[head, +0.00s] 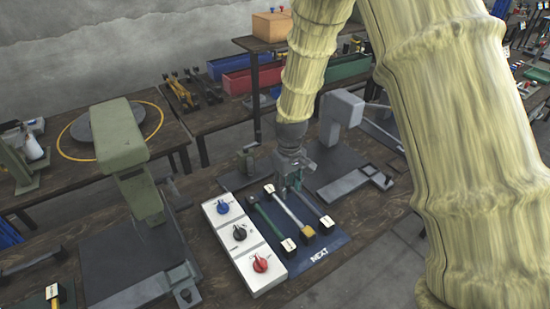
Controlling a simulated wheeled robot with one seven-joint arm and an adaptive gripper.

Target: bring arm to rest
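My arm, covered in a pale yellow ribbed sleeve, comes down from the top right. My gripper (291,188) points down just above the far end of a dark blue mat (318,258) marked "NEXT". Several bar-like parts with square tagged ends lie on the mat: a green one (268,222), a pale one with a yellow end (291,211) and another at the right (312,207). The fingertips are close to the far end of the pale bar. I cannot tell whether they touch it or how far they are apart.
Left of the mat is a white control box (240,246) with blue, black and red knobs. A green press (122,140) stands at the left and a grey press (342,110) behind the mat at right.

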